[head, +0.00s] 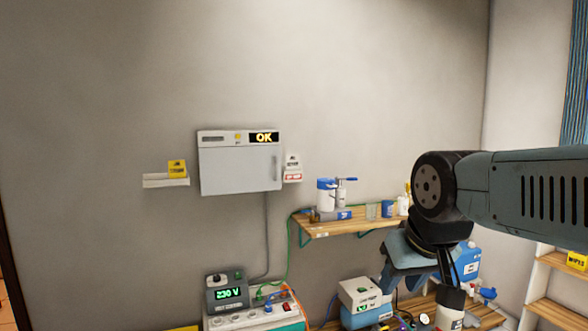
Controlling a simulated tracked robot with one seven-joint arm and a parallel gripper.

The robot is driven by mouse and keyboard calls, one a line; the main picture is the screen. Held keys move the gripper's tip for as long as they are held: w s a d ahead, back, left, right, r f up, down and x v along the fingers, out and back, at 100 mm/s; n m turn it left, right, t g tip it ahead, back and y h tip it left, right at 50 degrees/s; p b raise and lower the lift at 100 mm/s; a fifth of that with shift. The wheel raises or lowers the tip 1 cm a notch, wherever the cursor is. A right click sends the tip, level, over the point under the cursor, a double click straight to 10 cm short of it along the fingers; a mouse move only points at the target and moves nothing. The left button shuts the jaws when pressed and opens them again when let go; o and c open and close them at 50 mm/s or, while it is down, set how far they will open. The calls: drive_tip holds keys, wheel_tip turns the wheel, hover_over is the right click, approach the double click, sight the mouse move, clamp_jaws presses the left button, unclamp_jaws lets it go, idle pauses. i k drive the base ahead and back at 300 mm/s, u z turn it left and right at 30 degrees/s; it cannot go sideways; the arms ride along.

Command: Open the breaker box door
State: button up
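The breaker box (240,138) is a pale grey box on the wall, left of the middle in the head view. Its door (238,171) is shut flat below the top panel. A vertical handle (277,167) sits near the door's right edge. The top panel has a yellow light and a display reading "OK". My arm comes in from the right and bends downward at a black joint, well right of the box and apart from it. The end of my arm is below this joint, partly hidden and dark; I cannot make out the fingertips or whether they hold anything.
A small ledge (160,182) with a yellow block juts out left of the box. A white-and-red holder (293,170) is close to its right. A wooden shelf (340,223) with bottles stands lower right. The wall above is clear.

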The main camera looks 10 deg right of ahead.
sight(233, 169)
drive_tip(key=z, duration=0.3)
drive_tip(key=k, duration=0.7)
drive_tip(key=z, duration=0.3)
drive_tip(key=i, duration=1.05)
drive_tip(key=u, duration=0.65)
drive_tip(key=i, duration=1.35)
drive_tip(key=u, duration=0.35)
